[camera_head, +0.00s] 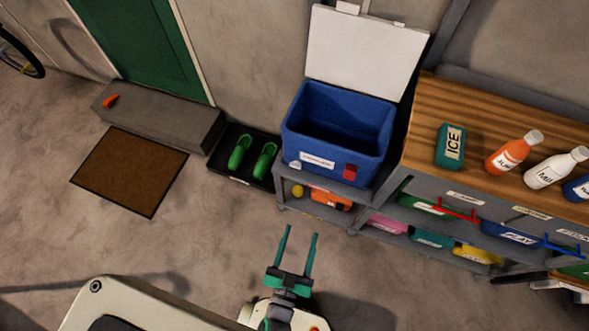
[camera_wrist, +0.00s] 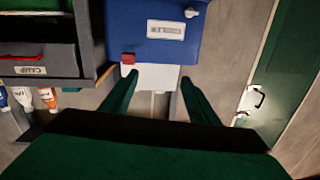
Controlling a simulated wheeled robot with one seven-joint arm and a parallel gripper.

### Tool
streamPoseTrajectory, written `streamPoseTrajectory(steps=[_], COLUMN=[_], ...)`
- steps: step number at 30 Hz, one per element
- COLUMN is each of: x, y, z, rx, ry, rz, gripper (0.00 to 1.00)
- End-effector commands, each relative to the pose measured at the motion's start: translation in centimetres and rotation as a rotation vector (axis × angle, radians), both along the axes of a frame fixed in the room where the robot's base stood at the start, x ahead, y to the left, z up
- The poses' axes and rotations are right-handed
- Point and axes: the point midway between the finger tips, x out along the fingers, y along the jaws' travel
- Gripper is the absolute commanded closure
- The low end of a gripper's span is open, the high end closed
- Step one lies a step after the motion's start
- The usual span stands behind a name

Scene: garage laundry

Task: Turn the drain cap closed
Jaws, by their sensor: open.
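A blue cooler (camera_head: 340,120) stands on a low grey shelf with its white lid (camera_head: 362,50) raised. In the wrist view the picture is inverted; the blue front (camera_wrist: 160,50) has a label, a red patch (camera_wrist: 128,58) and a small white knob (camera_wrist: 191,12) that looks like the drain cap. The red patch also shows in the head view (camera_head: 350,171). I cannot tell the cap's turn position. My gripper (camera_head: 302,232) is open and empty, its green fingers pointing toward the cooler, apart from it. The fingers also show in the wrist view (camera_wrist: 160,77).
A wooden-topped bench (camera_head: 480,120) with bottles and an ICE pack (camera_head: 450,146) stands right of the cooler, with bins below. Green shoes on a black tray (camera_head: 230,172), a grey step (camera_head: 165,117) and a brown mat (camera_head: 130,170) lie left. Floor before the cooler is clear.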

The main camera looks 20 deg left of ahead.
Motion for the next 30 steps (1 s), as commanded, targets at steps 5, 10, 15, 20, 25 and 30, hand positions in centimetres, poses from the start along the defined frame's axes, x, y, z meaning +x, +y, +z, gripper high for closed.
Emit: streamPoseTrajectory(steps=[5,10,15,20,25,30], x=[4.7,9.2,13.1,15.3,16.5,18.1], y=[3.1,6.2,9.0,10.7,11.2,11.3], z=[-4.5,-8.3,-11.3,-13.0,-13.6,-13.6], rx=[0.013,0.002,-0.029,-0.059,-0.074,-0.075], ry=[-0.046,-0.062,-0.056,-0.044,-0.039,-0.039], rz=[-0.007,-0.032,-0.06,-0.082,-0.096,-0.095], gripper=[0.45,0.45,0.45,0.45,0.45,0.45])
